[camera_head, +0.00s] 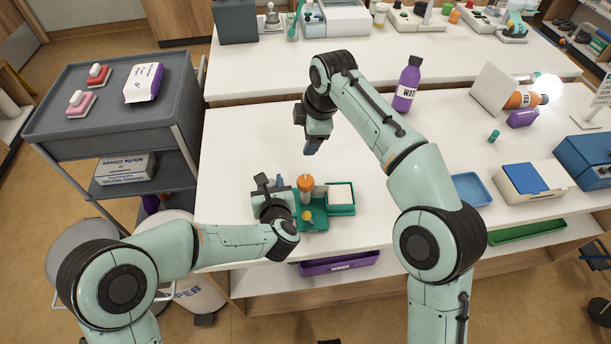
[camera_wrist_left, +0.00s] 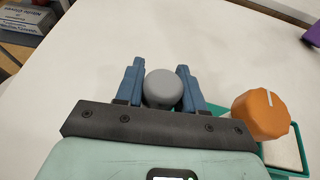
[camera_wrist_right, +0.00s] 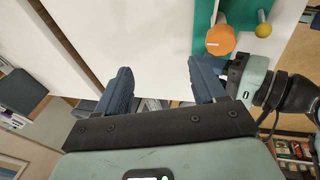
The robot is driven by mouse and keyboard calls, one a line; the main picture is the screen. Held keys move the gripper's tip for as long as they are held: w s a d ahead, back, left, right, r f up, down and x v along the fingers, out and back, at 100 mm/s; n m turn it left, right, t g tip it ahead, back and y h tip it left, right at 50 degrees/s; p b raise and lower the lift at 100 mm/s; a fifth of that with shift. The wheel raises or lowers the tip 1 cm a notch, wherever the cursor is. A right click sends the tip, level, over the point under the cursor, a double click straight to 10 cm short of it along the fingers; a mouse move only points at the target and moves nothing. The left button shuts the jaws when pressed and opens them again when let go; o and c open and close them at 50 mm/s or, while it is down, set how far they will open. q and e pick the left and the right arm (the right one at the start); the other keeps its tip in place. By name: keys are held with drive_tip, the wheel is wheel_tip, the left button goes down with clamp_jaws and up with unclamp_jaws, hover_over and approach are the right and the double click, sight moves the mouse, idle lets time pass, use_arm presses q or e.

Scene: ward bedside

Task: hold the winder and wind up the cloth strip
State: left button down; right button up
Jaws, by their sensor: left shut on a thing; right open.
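The winder (camera_head: 313,223) is a green base on the white table with an orange knob (camera_head: 305,183) on top and a small yellow knob (camera_head: 307,216) at its near side. A white flat piece, perhaps the cloth strip (camera_head: 341,193), lies in the green tray part at its right. My left gripper (camera_head: 272,184) is at the winder's left side. In the left wrist view its fingers are shut on a grey round-topped post (camera_wrist_left: 164,88), beside the orange knob (camera_wrist_left: 262,114). My right gripper (camera_head: 311,148) is open and empty, above the table beyond the winder.
A purple water bottle (camera_head: 407,85) stands at the back of the table. A blue tray (camera_head: 470,189) and a blue-topped box (camera_head: 525,180) are at right. A grey cart (camera_head: 115,120) stands left. The table left of and beyond the winder is clear.

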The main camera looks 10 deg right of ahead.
sight(306, 180)
drive_tip(key=s+a+r+n+g+h, duration=0.2)
drive_tip(key=s+r+n+g, duration=0.1)
drive_tip(key=s+n, duration=0.4)
drive_tip(key=shift+n, duration=0.4)
drive_tip(key=f, duration=1.1)
drive_tip(key=shift+w+d+f, duration=0.2)
drive_tip(key=shift+w, duration=0.2)
drive_tip(key=shift+c, duration=0.3)
drive_tip(key=c, duration=1)
